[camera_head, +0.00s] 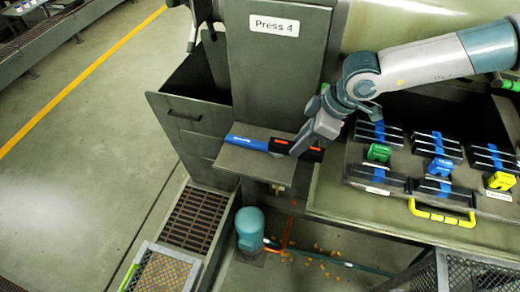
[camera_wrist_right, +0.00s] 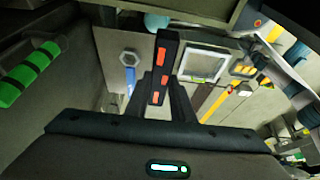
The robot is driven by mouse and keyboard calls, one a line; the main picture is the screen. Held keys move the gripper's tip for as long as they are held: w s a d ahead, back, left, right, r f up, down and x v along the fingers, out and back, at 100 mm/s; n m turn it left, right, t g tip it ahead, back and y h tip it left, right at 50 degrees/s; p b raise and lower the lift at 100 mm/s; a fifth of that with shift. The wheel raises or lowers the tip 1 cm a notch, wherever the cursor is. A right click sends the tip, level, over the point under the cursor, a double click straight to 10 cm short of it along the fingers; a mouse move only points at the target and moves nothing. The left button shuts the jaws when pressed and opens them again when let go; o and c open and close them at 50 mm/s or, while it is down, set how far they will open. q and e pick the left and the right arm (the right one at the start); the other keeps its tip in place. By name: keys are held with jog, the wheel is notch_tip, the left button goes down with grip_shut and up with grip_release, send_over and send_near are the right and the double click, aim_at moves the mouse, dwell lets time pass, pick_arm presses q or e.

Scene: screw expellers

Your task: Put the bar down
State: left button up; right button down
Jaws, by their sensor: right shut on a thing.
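The bar (camera_head: 313,154) is black with orange marks. My right gripper (camera_head: 302,143) is shut on it, with bar showing on both sides of the fingers. In the right wrist view the bar (camera_wrist_right: 166,55) stands out between the two dark fingers (camera_wrist_right: 164,97). In the head view it appears over the right part of a small grey shelf (camera_head: 250,166) below the Press 4 sign. I cannot tell whether it touches the shelf. A blue piece with white lettering (camera_head: 246,143) lies on that shelf, close to the bar's left end. My left gripper is not in view.
The Press 4 panel (camera_head: 272,55) rises behind the shelf. At right, dark blocks with green, blue and yellow labels (camera_head: 436,165) sit on a bench. A yellow handle (camera_head: 441,216) is on its front. A teal motor (camera_head: 250,229) stands below. The floor at left (camera_head: 80,170) is clear.

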aim_at(271, 146)
jog(key=shift+w+a+f+b, duration=0.1)
jog(key=shift+a+f+b, duration=0.15)
jog(key=shift+f+b, duration=0.15)
jog(key=w+a+f+b, duration=0.1)
jog(key=a+b, duration=0.1)
jog(key=w+a+f+b, duration=0.1)
jog(key=a+f+b, duration=0.1)
jog(key=b, duration=0.1)
jog(key=w+a+f+b, duration=0.1)
jog(key=a+b, duration=0.1)
jog(key=shift+w+a+f, duration=0.1)
jog(key=shift+a+f, duration=0.1)
jog(key=a, duration=0.1)
jog(key=w+a+f, duration=0.1)
jog(key=a+b, duration=0.1)
jog(key=shift+w+f, duration=0.2)
jog(key=shift+w, duration=0.1)
jog(key=shift+w+a+f, duration=0.15)
jog(key=shift+a+f, duration=0.05)
jog(key=shift+a, duration=0.1)
